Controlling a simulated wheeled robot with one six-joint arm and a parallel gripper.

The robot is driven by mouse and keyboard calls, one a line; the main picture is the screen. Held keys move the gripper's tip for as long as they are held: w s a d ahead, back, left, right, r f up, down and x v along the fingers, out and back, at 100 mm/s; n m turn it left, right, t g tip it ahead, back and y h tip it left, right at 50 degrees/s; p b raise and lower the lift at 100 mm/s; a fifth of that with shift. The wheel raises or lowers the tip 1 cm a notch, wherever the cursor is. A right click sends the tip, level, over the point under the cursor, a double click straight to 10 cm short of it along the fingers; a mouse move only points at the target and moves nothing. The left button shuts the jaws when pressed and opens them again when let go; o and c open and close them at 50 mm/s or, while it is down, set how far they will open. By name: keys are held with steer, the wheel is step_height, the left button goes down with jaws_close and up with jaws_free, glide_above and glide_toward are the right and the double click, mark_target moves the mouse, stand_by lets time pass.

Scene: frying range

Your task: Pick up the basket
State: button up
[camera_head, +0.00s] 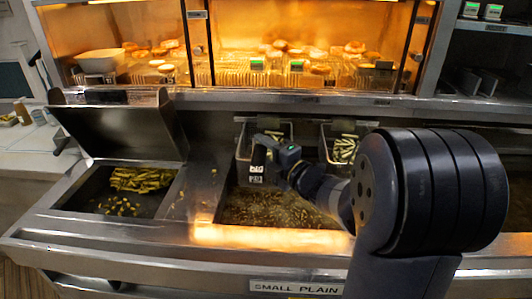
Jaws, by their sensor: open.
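Two wire frying baskets hang side by side at the back of the fryer. The right basket (345,150) holds pale chips. The left basket (242,143) is partly covered by my gripper (263,160), so its contents are hard to see. My arm reaches in from the right, and my gripper is at the front of the left basket. The gripper is open. The fingertips are small and dark here, and I cannot tell whether they touch the basket or its handle.
The fryer well (270,207) below holds dark oil with many pieces in it. A tray (85,205) with golden chips lies to the left, under a raised metal lid (125,125). Lit warming shelves (240,83) with food run along the back. A "SMALL PLAIN" label (297,287) marks the front edge.

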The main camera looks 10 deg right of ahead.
steer(key=shift+w, duration=0.1)
jaws_close()
stand_by(0.5)
